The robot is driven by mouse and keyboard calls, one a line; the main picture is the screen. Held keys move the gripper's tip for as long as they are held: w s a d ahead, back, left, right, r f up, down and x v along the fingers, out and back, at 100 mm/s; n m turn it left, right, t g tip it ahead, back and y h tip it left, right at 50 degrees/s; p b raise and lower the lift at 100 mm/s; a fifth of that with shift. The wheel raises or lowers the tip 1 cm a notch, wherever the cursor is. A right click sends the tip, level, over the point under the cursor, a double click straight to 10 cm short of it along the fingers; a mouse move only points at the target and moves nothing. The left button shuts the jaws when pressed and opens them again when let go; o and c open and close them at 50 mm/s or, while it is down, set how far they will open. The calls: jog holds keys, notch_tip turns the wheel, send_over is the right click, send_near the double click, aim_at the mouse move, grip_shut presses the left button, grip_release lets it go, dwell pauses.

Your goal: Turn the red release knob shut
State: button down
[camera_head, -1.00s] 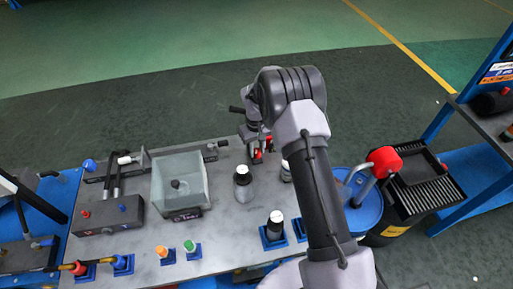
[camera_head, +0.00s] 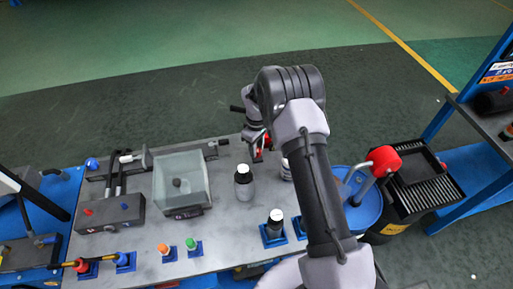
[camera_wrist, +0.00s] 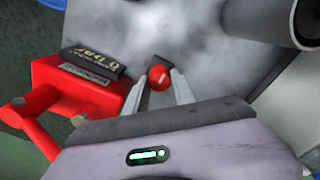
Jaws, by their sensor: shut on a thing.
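The red release knob (camera_wrist: 159,77) is round, with a short pale mark on its face. In the wrist view it sits between the two fingertips of my gripper (camera_wrist: 157,84), which are shut on it from both sides. A red body (camera_wrist: 75,95) with a dark label plate and a red bar stands just left of the fingers. In the head view my gripper is largely hidden behind my own wrist, at the far edge of the grey bench. Small red parts (camera_head: 257,155) show beside it there, too small to tell apart.
On the grey bench (camera_head: 220,220), a dark bottle (camera_head: 243,185) with a white cap stands close to my arm. A clear bin (camera_head: 181,182) is to its left. A blue drum (camera_head: 362,208) and a red-topped lever (camera_head: 384,159) stand right of my arm.

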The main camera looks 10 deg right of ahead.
jog(key=c, duration=1.1)
grip_release()
jog(key=shift+o, duration=0.2)
notch_tip(320, 180, up, 18)
jog(key=p, duration=0.4)
jog(key=shift+f, duration=0.25)
jog(key=s+a+r+m+t+y+b, duration=0.1)
jog(key=s+r+m+b, duration=0.2)
jog(key=s+r, duration=0.35)
jog(key=s+a+r+m+t+b, duration=0.1)
jog(key=s+r+m+t+b, duration=0.1)
jog(key=s+r, duration=0.45)
jog(key=s+a+f+m+t+b, duration=0.1)
jog(key=s+m+b, duration=0.1)
jog(key=s, duration=0.8)
jog(key=s+f+m+t+y+b, duration=0.1)
jog(key=s+m+b, duration=0.2)
jog(key=s, duration=0.7)
jog(key=shift+s+a+m+t, duration=0.4)
jog(key=shift+m, duration=0.8)
